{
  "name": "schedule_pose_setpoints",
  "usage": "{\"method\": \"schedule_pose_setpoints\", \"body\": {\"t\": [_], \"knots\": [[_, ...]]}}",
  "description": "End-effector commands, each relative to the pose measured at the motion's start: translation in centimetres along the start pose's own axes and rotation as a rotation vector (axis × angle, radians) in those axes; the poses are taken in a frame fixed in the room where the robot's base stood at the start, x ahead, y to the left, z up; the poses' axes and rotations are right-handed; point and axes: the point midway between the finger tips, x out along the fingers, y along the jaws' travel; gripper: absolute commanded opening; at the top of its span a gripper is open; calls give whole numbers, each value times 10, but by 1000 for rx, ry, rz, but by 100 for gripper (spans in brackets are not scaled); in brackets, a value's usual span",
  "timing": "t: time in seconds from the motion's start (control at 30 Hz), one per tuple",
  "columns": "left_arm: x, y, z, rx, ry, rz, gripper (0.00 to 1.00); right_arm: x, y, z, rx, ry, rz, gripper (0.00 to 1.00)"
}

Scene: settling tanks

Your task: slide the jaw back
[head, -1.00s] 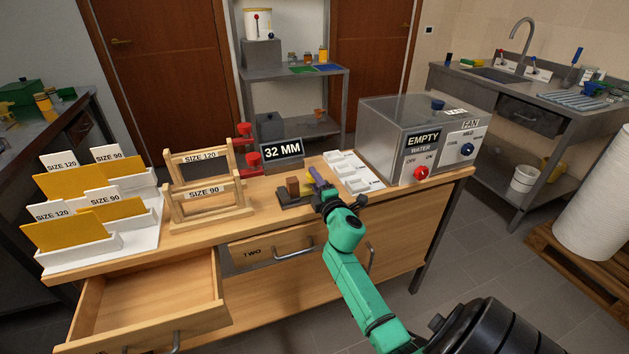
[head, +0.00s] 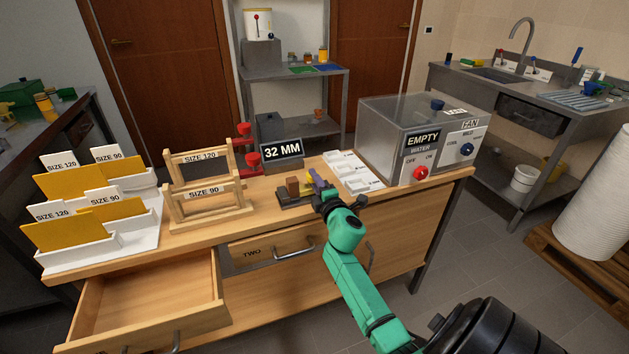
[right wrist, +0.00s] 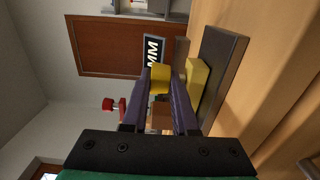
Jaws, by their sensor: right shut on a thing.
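A small vise-like fixture with a dark base (head: 298,201) stands on the wooden bench. It carries a brown block (head: 293,187) and a yellow jaw part (head: 308,186). My right gripper (head: 316,180) reaches it from the front right. In the right wrist view, its purple fingers (right wrist: 166,88) are shut on a yellow knob-like piece (right wrist: 160,78) of the jaw. A yellow block (right wrist: 197,76) sits on the dark base (right wrist: 222,65) beside the fingers. The fingers partly hide the brown block and the jaw. My left gripper is out of view.
A "32 MM" sign (head: 282,151) stands behind the fixture. A white tray (head: 350,176) and a clear-topped box (head: 405,130) are to the right, wooden frames (head: 207,193) to the left. A drawer (head: 150,305) hangs open at front left.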

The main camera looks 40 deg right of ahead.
Motion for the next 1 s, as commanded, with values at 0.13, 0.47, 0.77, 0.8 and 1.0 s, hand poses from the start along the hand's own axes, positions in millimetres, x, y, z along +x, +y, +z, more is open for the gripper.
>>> {"method": "schedule_pose_setpoints", "body": {"t": [0.13,0.47,0.77,0.8,1.0], "knots": [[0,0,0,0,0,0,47,0,-1,0,1,1,-1,0],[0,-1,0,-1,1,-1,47,0,-1,-1,0,1,-1,0],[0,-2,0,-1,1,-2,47,0,-1,0,0,1,-2,0],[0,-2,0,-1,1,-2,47,0,-1,1,0,1,-2,0],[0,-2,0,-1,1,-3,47,0,-1,27,-4,0,-2,0]]}}
